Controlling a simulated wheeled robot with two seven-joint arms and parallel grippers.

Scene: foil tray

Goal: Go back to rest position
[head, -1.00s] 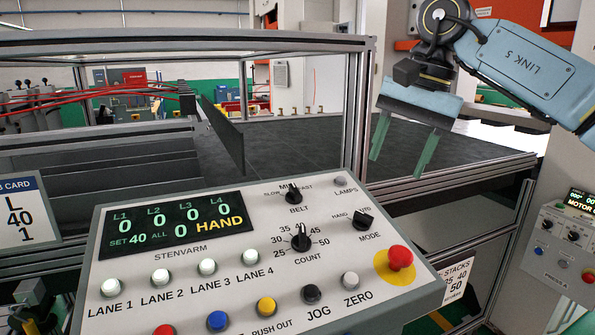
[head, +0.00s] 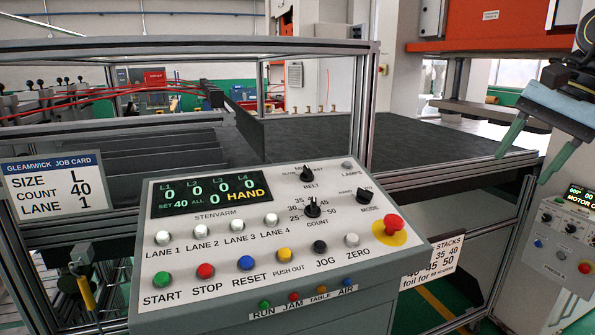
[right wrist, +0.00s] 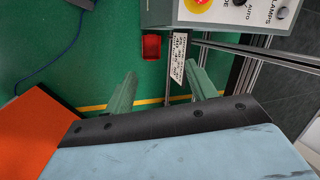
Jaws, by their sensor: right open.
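My right gripper (head: 522,167) is at the right edge of the head view, with its two green fingers spread and nothing between them. It hangs in the air to the right of the dark conveyor bed, above the small control box. In the right wrist view the open fingers (right wrist: 160,78) point toward the green floor, with a clear gap between them. My left gripper does not show in the head view.
The control panel (head: 310,258) stands in front, its display (head: 205,195) reading zeros, SET 40 and HAND. A job card (head: 55,186) is at left. Aluminium frame posts (head: 362,110) and a small control box (head: 560,245) stand close by.

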